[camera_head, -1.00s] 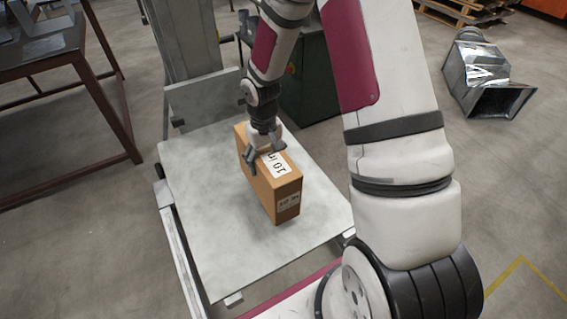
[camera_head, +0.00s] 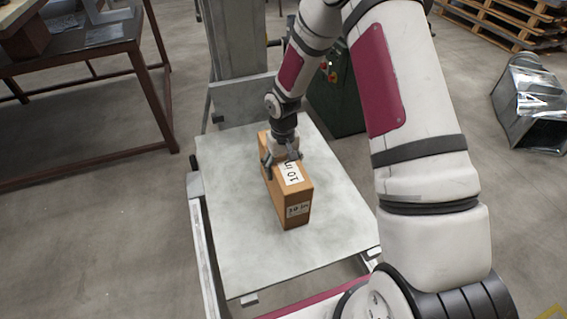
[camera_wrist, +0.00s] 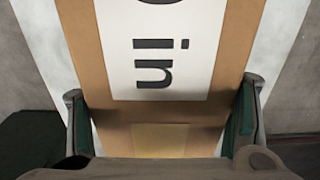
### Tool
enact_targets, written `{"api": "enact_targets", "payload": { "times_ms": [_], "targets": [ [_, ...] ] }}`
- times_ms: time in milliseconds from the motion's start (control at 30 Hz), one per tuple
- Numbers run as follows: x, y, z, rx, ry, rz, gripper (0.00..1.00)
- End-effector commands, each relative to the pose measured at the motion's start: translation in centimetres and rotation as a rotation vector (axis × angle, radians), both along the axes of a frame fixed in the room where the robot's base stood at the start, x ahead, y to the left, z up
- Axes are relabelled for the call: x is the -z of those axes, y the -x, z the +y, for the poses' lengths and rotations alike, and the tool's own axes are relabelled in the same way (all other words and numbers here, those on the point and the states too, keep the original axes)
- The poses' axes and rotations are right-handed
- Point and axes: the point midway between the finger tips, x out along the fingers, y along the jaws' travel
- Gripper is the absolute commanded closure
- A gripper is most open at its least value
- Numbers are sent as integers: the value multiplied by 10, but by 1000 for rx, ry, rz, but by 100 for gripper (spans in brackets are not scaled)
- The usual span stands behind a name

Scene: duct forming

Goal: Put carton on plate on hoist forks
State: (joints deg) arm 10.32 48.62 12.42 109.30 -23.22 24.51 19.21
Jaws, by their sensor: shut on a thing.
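The carton (camera_head: 296,208) is a narrow brown box with white labels marked "10 in". It stands upright over the middle of the pale grey plate (camera_head: 240,235) of the hoist. My gripper (camera_head: 283,162) reaches down on the carton's far top part, with one finger on each side, shut on it. In the wrist view the carton top (camera_wrist: 110,55) runs between the two fingers (camera_wrist: 160,125). Whether the carton's base touches the plate cannot be told for sure. The hoist forks are hidden beneath the plate.
The hoist mast (camera_head: 238,50) rises behind the plate. A brown-framed table (camera_head: 110,45) stands at the left and a dark green cabinet (camera_head: 337,98) behind my arm. A metal duct piece (camera_head: 532,98) lies at the right. Wooden pallets (camera_head: 500,25) lie at the back right. The plate around the carton is bare.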

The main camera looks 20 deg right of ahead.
Motion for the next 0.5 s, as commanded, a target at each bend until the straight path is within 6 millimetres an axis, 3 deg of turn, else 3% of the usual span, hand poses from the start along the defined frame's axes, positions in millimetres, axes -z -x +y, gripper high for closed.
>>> {"api": "enact_targets", "payload": {
  "times_ms": [233, 267, 333, 500],
  "targets": [
    [2, -1, 0, 1, 0, -2, 90],
    [2, 0, 0, 1, 0, 0, 22],
    [2, 0, 0, 1, 0, 0, 9],
    [2, 0, 0, 1, 0, 0, 9]
  ]
}}
